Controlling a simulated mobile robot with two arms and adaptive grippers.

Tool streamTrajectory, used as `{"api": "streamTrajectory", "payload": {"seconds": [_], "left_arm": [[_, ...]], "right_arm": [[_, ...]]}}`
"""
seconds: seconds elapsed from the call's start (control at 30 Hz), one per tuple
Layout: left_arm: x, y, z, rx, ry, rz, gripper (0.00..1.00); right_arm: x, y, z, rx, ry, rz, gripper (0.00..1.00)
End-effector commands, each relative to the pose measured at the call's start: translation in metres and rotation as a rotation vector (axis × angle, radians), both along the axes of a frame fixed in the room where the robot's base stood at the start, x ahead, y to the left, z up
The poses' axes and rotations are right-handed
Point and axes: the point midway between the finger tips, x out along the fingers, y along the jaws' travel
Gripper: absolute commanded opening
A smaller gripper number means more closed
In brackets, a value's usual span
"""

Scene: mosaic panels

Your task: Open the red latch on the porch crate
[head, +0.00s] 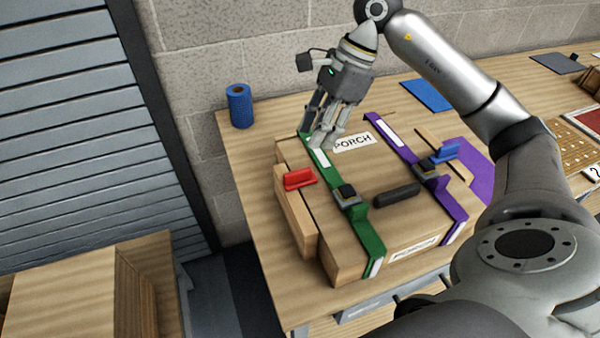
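The porch crate (300,222) is a wooden box on the table, with PORCH labels on its top and front. The red latch (299,179) sits at its left side, beside a green strap (366,232) with a dark buckle (347,195). My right gripper (313,139) points down over the crate's back left, at the far end of the green strap and behind the red latch, apart from the latch. Its fingers look spread; whether they touch the strap is unclear. My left gripper is out of view.
A purple strap (403,140) with a blue latch (444,151) crosses the crate's right part, and a dark handle (397,195) lies between the straps. A blue roll (240,106) stands at the table's back left corner. A brick wall rises behind.

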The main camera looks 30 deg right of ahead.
Motion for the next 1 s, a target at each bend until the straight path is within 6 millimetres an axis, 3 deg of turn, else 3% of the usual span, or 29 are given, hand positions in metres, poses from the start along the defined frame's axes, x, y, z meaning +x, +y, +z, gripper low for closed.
{"api": "streamTrajectory", "payload": {"seconds": [0.4,0.6,1.0], "left_arm": [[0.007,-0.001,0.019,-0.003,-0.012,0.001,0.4],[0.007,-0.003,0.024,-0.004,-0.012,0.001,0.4],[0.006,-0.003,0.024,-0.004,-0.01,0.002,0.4]], "right_arm": [[0.005,0.028,-0.065,0.001,0.005,0.002,0.32],[0.008,0.036,-0.087,0.001,0.003,0.001,0.32],[0.009,0.038,-0.094,0.0,0.0,0.001,0.3]]}}
